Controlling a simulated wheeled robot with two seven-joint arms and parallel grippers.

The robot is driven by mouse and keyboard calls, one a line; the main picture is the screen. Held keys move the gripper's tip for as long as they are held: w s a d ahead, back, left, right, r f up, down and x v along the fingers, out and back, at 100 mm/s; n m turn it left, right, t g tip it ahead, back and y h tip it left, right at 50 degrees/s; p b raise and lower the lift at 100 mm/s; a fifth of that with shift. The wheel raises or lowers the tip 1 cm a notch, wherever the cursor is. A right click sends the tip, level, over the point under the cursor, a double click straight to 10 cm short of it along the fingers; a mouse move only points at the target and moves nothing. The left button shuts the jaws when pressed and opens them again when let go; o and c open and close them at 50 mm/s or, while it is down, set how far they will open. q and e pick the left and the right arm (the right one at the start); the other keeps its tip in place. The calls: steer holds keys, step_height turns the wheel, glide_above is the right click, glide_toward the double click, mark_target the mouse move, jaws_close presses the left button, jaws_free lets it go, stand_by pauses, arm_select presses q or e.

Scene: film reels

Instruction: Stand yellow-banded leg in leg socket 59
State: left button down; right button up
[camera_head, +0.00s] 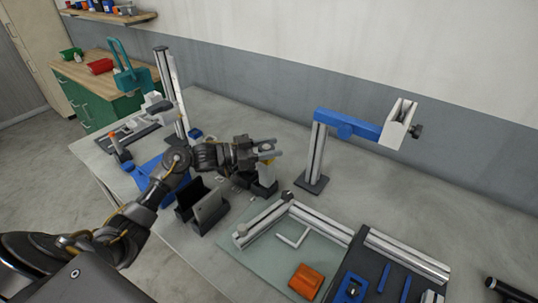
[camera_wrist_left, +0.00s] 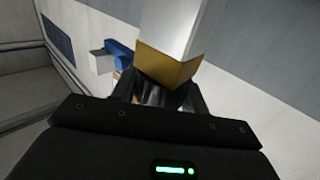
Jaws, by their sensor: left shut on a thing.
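My left gripper (camera_head: 264,151) is over the middle of the table in the head view, its jaws pointing right. It is shut on the yellow-banded leg, whose pale square body and yellow band (camera_wrist_left: 168,68) show large in the left wrist view. The band sits just beyond the fingers (camera_wrist_left: 162,97). A dark block (camera_head: 265,188) is just below the gripper. No socket number is legible, so I cannot tell which socket is 59.
A stand with a blue arm (camera_head: 345,124) rises right of the gripper. An aluminium frame (camera_head: 318,221) lies on a pale mat (camera_head: 275,256) in front, with an orange block (camera_head: 306,280) and dark tray (camera_head: 345,262) nearby. A dark open box (camera_head: 208,212) stands below my arm. The back right table is clear.

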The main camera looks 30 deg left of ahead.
mark_target(267, 167)
arm_select(q)
steer(key=shift+w+a+f, duration=0.35)
steer(key=shift+f, duration=0.3)
step_height(267, 167, down, 3)
steer(key=shift+r+p, duration=0.1)
steer(key=shift+p, duration=0.55)
steer(key=c, duration=0.7)
jaws_free()
steer(key=shift+f, duration=0.2)
steer(key=shift+c, duration=0.2)
steer(key=shift+r, duration=0.1)
